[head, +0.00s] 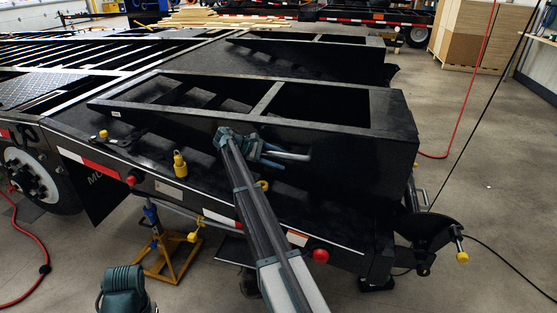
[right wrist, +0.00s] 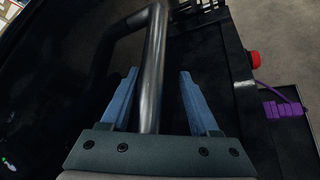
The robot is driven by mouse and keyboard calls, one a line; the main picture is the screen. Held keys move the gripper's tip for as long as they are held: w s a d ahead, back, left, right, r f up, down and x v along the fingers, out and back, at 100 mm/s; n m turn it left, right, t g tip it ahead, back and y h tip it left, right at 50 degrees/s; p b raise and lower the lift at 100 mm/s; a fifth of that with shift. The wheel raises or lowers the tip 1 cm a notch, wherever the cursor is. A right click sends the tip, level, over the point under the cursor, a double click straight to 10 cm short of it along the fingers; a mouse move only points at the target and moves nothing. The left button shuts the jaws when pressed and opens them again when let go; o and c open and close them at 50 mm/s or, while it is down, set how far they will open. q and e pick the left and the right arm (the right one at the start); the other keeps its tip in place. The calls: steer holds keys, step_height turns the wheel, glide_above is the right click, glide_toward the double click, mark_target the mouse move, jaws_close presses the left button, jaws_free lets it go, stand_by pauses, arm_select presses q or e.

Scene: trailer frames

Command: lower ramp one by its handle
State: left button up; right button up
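The nearer black ramp (head: 365,160) lies folded on the trailer's rear deck, with its long sloped side facing me. A second, similar ramp (head: 320,55) lies behind it; no label tells which is ramp one. My right gripper (head: 284,157) is at the near ramp's side wall, its blue fingers apart. In the right wrist view, a bent dark metal tube, the handle (right wrist: 152,70), runs between the open fingers of the right gripper (right wrist: 160,78). I cannot tell whether either finger touches it. A teal part of my left arm shows at the bottom left; its fingers are not visible.
A yellow padlock-like piece (head: 180,164) stands on the deck edge left of my right arm. A yellow jack stand (head: 168,258) is under the trailer. A latch with a yellow knob (head: 461,256) sticks out at the rear corner. Floor behind the trailer is mostly clear, with hoses crossing it.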

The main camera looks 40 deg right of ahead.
arm_select(q)
step_height(320, 180, up, 6)
steer(key=p, duration=0.6)
arm_select(e)
steer(key=v, duration=1.4)
steer(key=shift+s, duration=0.15)
arm_select(q)
steer(key=shift+r, duration=0.1)
